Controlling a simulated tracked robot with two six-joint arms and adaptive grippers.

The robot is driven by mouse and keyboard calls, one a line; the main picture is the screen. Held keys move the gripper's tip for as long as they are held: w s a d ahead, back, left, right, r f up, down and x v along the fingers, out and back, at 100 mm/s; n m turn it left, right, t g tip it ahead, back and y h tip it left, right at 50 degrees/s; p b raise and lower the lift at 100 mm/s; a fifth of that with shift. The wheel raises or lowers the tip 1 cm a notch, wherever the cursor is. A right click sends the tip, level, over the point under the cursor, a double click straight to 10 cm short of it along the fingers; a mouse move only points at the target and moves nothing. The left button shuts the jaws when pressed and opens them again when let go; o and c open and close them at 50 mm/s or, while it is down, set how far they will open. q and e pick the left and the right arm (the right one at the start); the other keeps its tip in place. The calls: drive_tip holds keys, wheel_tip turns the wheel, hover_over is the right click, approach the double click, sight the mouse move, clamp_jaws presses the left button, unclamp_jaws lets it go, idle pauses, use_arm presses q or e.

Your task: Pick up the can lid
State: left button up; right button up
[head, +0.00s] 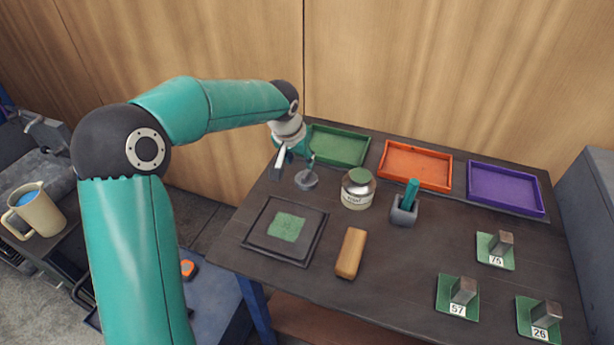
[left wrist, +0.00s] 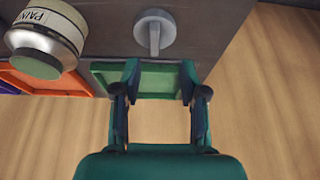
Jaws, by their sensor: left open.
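The can lid (head: 307,180) is a grey disc with an upright handle, lying on the dark table near its back left. In the left wrist view the lid (left wrist: 155,33) is at the top centre, with its handle pointing down the picture. My left gripper (head: 296,163) is open and empty, just above and beside the lid in the head view. In the left wrist view its two fingers (left wrist: 160,80) stand apart below the lid, with nothing between them. The paint can (head: 357,190) stands upright right of the lid, with a green top surface. My right gripper is not in view.
Green (head: 340,146), orange (head: 415,165) and purple (head: 505,188) trays line the table's back. A grey holder (head: 404,213) with a teal item, a wooden block (head: 351,253) and a dark square tray (head: 253,242) lie nearer. Numbered metal blocks stand on green pads at right.

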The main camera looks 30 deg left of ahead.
sight(306, 173)
use_arm(q)
drive_tip(key=shift+d+p+x, duration=0.2)
drive_tip(key=shift+p+x, duration=0.1)
drive_tip(key=shift+x, duration=1.45)
drive_tip(key=shift+d+p+x, duration=0.2)
drive_tip(key=shift+p+x, duration=0.05)
drive_tip(key=shift+x, duration=1.5)
clamp_jaws()
